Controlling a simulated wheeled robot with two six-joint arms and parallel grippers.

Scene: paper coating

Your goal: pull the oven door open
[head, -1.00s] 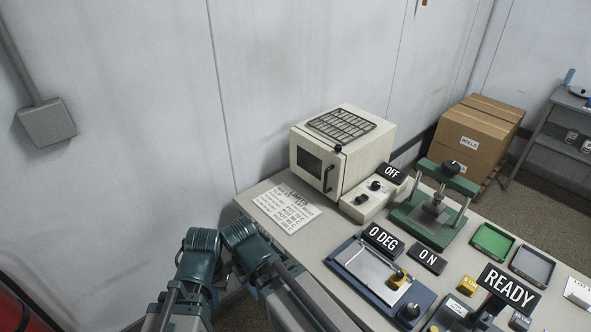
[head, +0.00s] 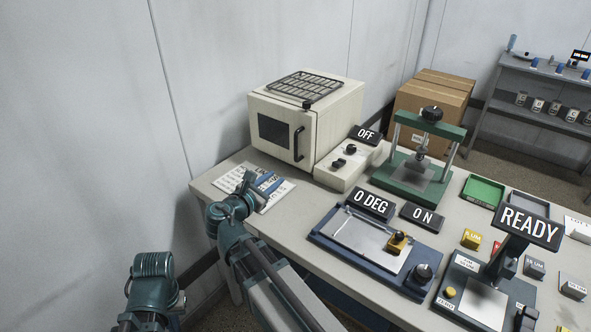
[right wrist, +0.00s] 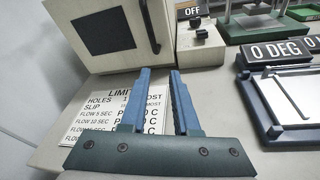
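The cream oven (head: 334,118) stands at the back left of the table with its door (head: 273,147) shut. The door has a dark window and a black upright bar handle (head: 299,143) on its right side. The handle also shows in the right wrist view (right wrist: 150,27), its top cut off by the frame. My right gripper (head: 270,182) is in front of the oven, low over the printed sheet. In the right wrist view its two blue fingers (right wrist: 160,72) stand apart with nothing between them, short of the door and below the handle. My left gripper is not visible.
A printed limits sheet (head: 283,194) lies before the oven. Right of the oven are its control box (head: 335,176) with an OFF sign and a green press (head: 407,172). A blue coating plate (head: 318,238) lies nearer. A wire rack (head: 304,87) sits on the oven.

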